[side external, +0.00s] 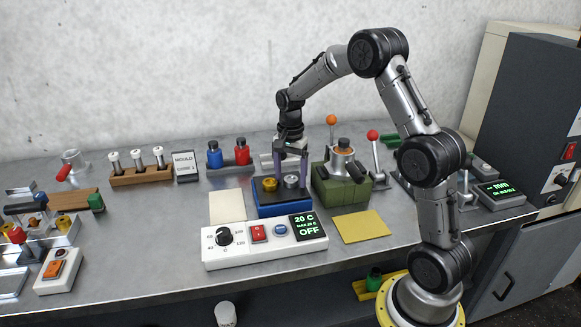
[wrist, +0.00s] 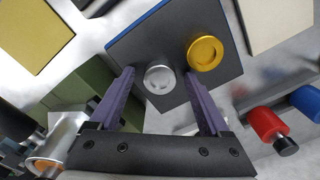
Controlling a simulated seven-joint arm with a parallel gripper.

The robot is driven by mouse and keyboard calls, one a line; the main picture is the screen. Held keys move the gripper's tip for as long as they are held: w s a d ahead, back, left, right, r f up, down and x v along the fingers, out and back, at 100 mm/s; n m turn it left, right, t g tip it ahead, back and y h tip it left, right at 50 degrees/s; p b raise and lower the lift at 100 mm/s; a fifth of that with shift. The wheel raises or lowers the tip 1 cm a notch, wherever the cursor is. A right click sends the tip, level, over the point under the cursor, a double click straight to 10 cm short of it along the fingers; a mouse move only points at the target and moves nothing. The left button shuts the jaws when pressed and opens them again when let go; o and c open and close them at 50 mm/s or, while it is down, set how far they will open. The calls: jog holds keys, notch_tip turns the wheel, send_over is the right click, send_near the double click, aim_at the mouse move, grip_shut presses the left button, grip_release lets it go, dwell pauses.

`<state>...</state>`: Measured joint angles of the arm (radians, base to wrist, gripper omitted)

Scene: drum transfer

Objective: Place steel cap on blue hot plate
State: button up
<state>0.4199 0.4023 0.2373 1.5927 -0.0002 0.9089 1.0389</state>
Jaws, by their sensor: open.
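The steel cap (side external: 291,181) sits on the dark top of the blue hot plate (side external: 283,209), right of a brass cap (side external: 269,184). In the wrist view the steel cap (wrist: 159,79) lies on the plate (wrist: 150,42), with the brass cap (wrist: 205,53) apart from it. My gripper (side external: 290,175) is low over the plate with its purple fingers pointing down. In the wrist view my gripper (wrist: 159,72) is open, one finger on each side of the steel cap, with gaps visible between cap and fingers.
A white control box (side external: 264,245) reading 20 C and OFF stands in front of the plate. A green block with a metal fixture (side external: 341,184) stands close on the right. Blue and red bottles (side external: 228,155) stand behind left. A yellow sheet (side external: 361,226) lies front right.

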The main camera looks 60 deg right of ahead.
aim_at(290, 179)
notch_tip(290, 179, up, 11)
jog(key=s+a+r+n+t, duration=0.1)
jog(key=s+a+r+n, duration=0.35)
jog(key=a+r, duration=0.2)
jog(key=s+a+f+n+t, duration=0.1)
jog(key=s+a+n+t, duration=0.1)
jog(key=s+a+n, duration=0.4)
jog(key=s+a+f+n+t, duration=0.1)
jog(key=s+a+n, duration=0.5)
jog(key=s, duration=0.8)
jog(key=shift+s+f+t, duration=0.2)
jog(key=shift+f+t, duration=0.2)
jog(key=shift+t, duration=0.4)
jog(key=shift+n, duration=0.25)
jog(key=shift+c, duration=0.6)
